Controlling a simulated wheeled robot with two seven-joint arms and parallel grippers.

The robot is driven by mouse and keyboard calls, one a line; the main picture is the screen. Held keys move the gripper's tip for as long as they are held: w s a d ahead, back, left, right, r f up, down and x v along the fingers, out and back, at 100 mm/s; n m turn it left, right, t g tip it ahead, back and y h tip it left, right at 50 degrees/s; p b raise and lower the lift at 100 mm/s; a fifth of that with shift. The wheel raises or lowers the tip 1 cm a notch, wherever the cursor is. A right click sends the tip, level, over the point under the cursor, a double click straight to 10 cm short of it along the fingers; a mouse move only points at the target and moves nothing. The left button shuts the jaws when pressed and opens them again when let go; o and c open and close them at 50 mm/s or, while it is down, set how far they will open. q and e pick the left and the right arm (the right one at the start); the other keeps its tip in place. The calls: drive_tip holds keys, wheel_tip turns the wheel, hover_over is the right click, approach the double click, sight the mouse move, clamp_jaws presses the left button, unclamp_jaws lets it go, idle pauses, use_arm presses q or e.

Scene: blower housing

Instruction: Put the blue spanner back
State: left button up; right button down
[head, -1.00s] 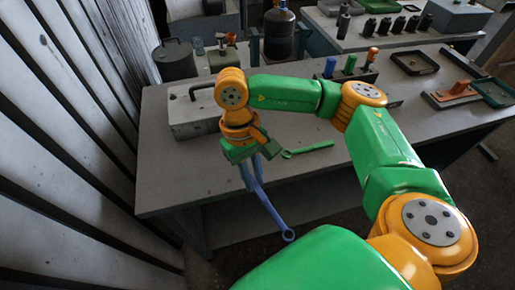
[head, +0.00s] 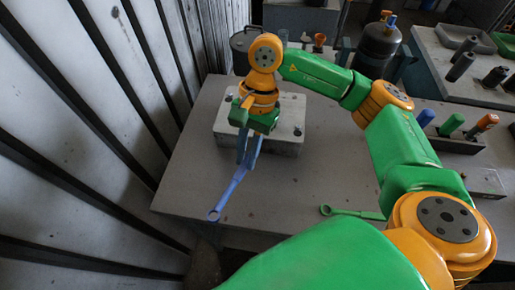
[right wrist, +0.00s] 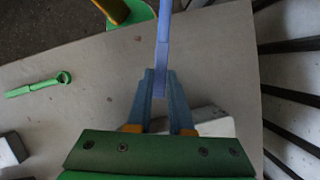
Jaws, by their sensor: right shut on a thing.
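The blue spanner (head: 231,188) is held in my right gripper (head: 247,158), which is shut on it. Its ring end points down and to the left in the head view, above the front left part of the table. In the right wrist view the spanner (right wrist: 163,40) runs up from between the fingertips (right wrist: 160,85) and out of the top of the picture. My left gripper is not in view.
A green spanner (head: 352,212) lies on the table (head: 190,165) near the front edge. A pale block (head: 285,142) stands behind my right gripper. Upright blue, green and orange handles (head: 452,125) stand at the right. A slatted wall (head: 85,110) borders the left.

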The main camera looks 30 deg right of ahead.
drive_tip(key=f+m+t+b, duration=0.1)
drive_tip(key=f+m+b, duration=0.1)
drive_tip(key=f+m, duration=0.1)
drive_tip(key=w+f+m+t+b, duration=0.1)
drive_tip(key=f+m+b, duration=0.1)
drive_tip(key=f+m, duration=0.1)
drive_tip(key=w+a+f+m+t+y+b, duration=0.1)
drive_tip(key=f+m+b, duration=0.1)
drive_tip(key=f+m, duration=0.1)
drive_tip(key=shift+w, duration=0.2)
drive_tip(key=shift+a+f, duration=0.1)
drive_tip(key=shift+f+b, duration=0.55)
drive_tip(key=shift+b, duration=0.15)
drive_tip(key=shift+c, duration=1.3)
unclamp_jaws()
